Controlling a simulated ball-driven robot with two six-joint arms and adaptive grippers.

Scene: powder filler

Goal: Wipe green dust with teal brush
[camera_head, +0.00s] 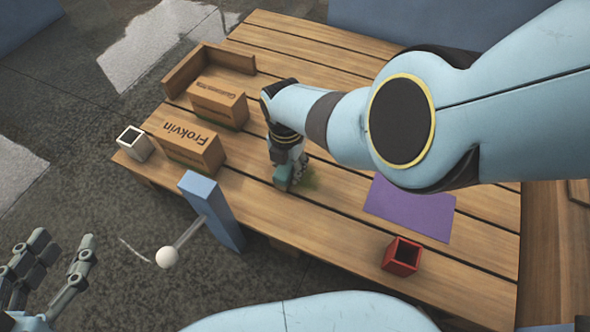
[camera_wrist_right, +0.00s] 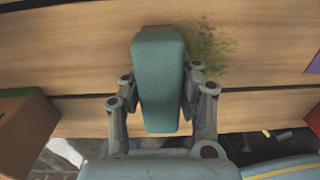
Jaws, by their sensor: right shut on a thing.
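The teal brush (camera_wrist_right: 158,80) is held between the fingers of my right gripper (camera_wrist_right: 160,108) in the right wrist view. In the head view the brush (camera_head: 283,176) shows below my right gripper (camera_head: 290,163), down at the wooden table (camera_head: 285,220). A patch of green dust (camera_wrist_right: 212,48) lies on the planks just right of the brush in the wrist view. It also shows in the head view (camera_head: 310,181), right beside the brush. Whether the brush touches the wood is hard to tell. My left gripper (camera_head: 60,275) is open and empty, off the table at lower left.
Cardboard boxes (camera_head: 190,148) stand left of the brush, with a wooden corner piece (camera_head: 209,62) behind. A white cup (camera_head: 135,143) is at the left edge. A blue block (camera_head: 213,210) stands at the front edge. A purple mat (camera_head: 410,207) and red cup (camera_head: 401,256) are right.

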